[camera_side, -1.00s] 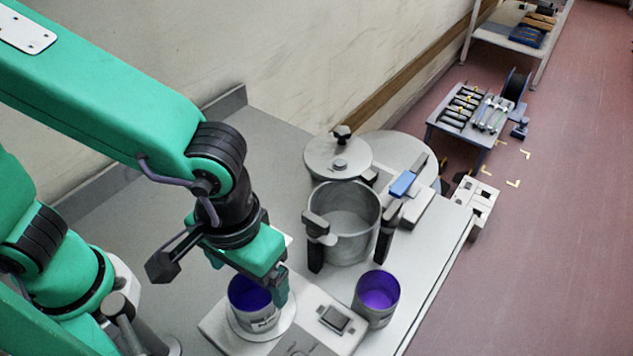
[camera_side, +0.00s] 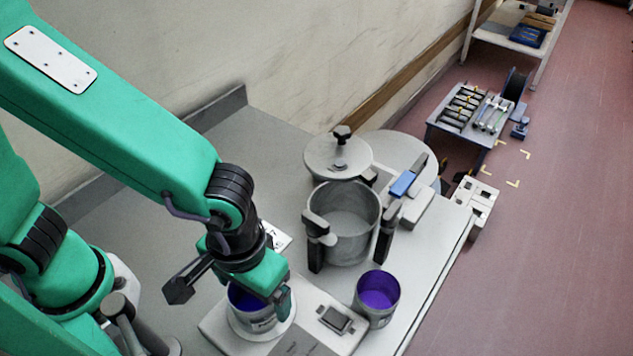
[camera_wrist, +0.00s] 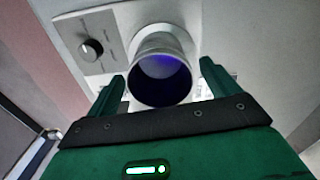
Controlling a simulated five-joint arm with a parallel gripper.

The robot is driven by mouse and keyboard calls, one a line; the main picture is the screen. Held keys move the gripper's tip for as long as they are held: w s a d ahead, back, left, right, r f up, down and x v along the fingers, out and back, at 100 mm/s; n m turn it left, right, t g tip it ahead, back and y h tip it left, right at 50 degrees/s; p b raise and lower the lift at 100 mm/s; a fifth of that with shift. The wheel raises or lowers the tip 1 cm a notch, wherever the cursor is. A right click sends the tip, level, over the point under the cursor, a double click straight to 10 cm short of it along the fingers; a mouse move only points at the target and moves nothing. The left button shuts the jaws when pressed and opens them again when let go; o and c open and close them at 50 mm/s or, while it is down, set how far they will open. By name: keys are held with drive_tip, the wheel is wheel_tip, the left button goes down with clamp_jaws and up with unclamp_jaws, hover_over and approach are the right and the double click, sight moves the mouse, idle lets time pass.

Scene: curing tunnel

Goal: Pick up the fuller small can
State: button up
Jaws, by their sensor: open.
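One small can (camera_side: 262,326), grey outside and purple inside, stands on the round plate of a white scale (camera_side: 333,341). A second small can (camera_side: 376,312), also purple inside, stands upright to its right; a lighter purple surface shows deep in it. My gripper (camera_side: 264,304) is over the first can and hides part of its rim and inside, so I cannot compare the levels. One green finger shows beside its right side. In the wrist view the can's dark mouth (camera_wrist: 160,80) lies between the fingertips (camera_wrist: 163,72) of my open gripper, with nothing held.
A large grey pot (camera_side: 345,245) with black handles stands behind the cans. Its lid (camera_side: 337,157) lies farther back. A blue-and-white item (camera_side: 403,184) is near the pot's right. The grey table (camera_side: 250,165) is clear toward the wall. A black knob (camera_wrist: 91,49) shows in the wrist view.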

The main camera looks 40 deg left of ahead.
drive_tip(key=shift+f, duration=1.35)
drive_tip(key=shift+c, duration=0.2)
drive_tip(key=c, duration=1.2)
drive_tip(key=shift+o, duration=0.2)
drive_tip(key=shift+r, duration=0.3)
wheel_tip(320, 180, up, 9)
drive_tip(key=shift+r, duration=0.15)
